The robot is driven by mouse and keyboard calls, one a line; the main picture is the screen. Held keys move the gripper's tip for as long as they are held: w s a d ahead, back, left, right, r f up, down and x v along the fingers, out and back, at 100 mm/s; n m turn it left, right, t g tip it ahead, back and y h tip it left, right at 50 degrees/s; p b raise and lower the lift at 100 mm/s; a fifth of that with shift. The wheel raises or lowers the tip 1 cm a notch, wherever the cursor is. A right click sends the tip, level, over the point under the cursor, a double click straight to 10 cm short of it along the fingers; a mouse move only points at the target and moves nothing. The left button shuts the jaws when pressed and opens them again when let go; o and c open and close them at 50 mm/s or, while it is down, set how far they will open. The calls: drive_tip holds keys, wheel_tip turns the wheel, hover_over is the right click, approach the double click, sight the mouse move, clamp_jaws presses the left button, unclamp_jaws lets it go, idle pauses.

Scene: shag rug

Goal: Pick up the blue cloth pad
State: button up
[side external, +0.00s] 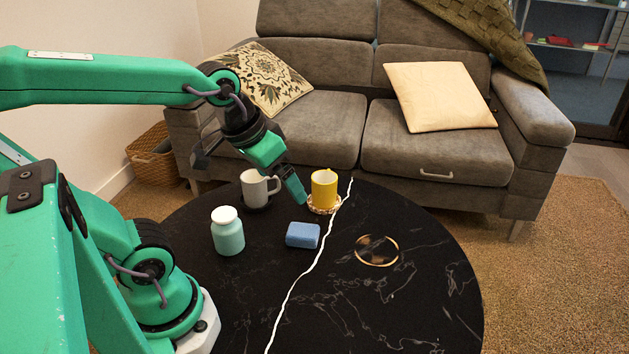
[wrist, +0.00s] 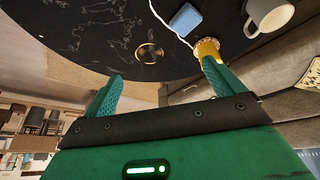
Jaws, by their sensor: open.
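The blue cloth pad (side external: 303,235) lies on the black marble round table (side external: 400,310), near its middle, just left of a white vein. In the wrist view the blue pad (wrist: 185,19) shows near the top edge, beyond the fingers. My gripper (side external: 303,198) is above the table's far side, above and behind the pad in the side view, and not touching it. In the wrist view my gripper (wrist: 160,75) has its two green fingers spread wide with nothing between them.
A mint jar with white lid (side external: 228,232) stands left of the pad. A white mug (side external: 255,188) stands behind it. A yellow mug (side external: 324,190) stands on a woven coaster (side external: 322,210), close to my fingers. A copper-coloured ring (side external: 377,250) lies right. The table's front right is clear.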

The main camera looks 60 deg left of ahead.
drive_tip(key=w+a+f+n+g, duration=0.2)
drive_tip(key=w+a+f+n, duration=0.15)
drive_tip(key=w+f, duration=0.25)
drive_tip(key=n+g, duration=0.3)
drive_tip(key=n, duration=0.1)
hover_over(303, 230)
drive_tip(key=f, duration=0.8)
drive_tip(key=shift+s+d+f, duration=0.1)
drive_tip(key=shift+s+d, duration=0.05)
drive_tip(key=shift+d, duration=0.15)
drive_tip(key=shift+a+f+n, duration=0.25)
drive_tip(key=shift+a+f, duration=0.05)
drive_tip(key=shift+f, duration=0.45)
drive_tip(key=shift+f, duration=1.3)
drive_tip(key=shift+f, duration=0.1)
drive_tip(key=shift+f, duration=2.45)
drive_tip(key=shift+c, duration=0.2)
drive_tip(key=c, duration=1)
